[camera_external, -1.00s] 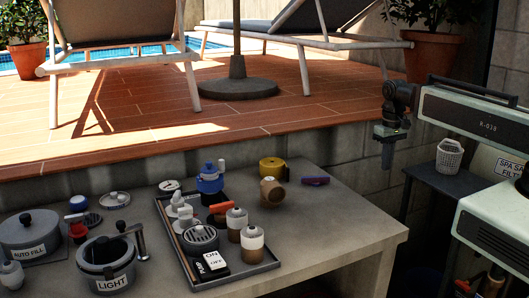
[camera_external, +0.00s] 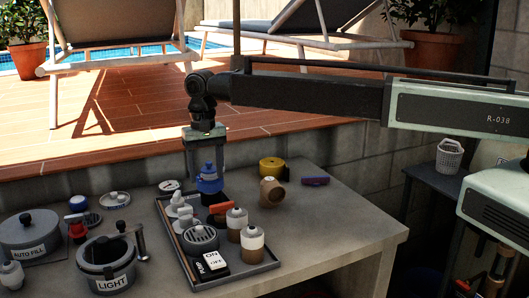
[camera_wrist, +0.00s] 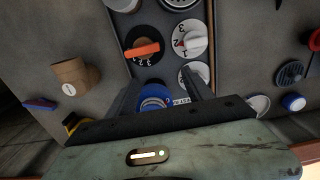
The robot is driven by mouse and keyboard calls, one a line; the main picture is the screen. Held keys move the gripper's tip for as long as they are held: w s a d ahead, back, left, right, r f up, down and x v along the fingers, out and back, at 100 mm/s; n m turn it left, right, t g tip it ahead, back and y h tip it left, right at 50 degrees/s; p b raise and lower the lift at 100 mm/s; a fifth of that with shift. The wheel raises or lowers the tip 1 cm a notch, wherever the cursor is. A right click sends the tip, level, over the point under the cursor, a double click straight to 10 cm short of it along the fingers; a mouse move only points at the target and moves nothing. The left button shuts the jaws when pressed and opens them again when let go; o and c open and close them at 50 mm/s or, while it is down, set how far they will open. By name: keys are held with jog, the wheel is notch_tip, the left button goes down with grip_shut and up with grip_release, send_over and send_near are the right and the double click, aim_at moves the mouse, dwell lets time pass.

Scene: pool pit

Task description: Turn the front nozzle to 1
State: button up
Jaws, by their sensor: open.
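Two white knobs on round numbered dials stand in the dark tray; I cannot read which is the front nozzle. The white knob nearer the external camera (camera_external: 185,216) shows in the wrist view (camera_wrist: 191,40) with a red mark near the 2. The other white knob (camera_wrist: 194,74) is partly hidden by a finger in the wrist view; it also shows in the external view (camera_external: 178,201). An orange-handled dial (camera_wrist: 140,50) with numbers is beside them. My gripper (camera_external: 205,174) is open and empty, pointing down around or just above the blue-capped fitting (camera_external: 209,184), apart from the white knobs.
The tray (camera_external: 263,268) also holds a round grille, an ON/OFF pump switch (camera_external: 211,264) and two white-topped bottles (camera_external: 237,219). A brown elbow pipe (camera_external: 271,191) and yellow tape roll (camera_external: 272,166) lie right of it. The table's front right is clear.

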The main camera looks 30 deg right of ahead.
send_over(185, 208)
jog(key=shift+w+a+r, duration=0.1)
jog(key=shift+a+r, duration=0.05)
jog(key=shift+r, duration=0.15)
jog(key=shift+f, duration=0.3)
notch_tip(185, 208, down, 7)
jog(key=b, duration=0.8)
jog(key=shift+f, duration=0.2)
jog(key=shift+r, duration=0.15)
grip_shut()
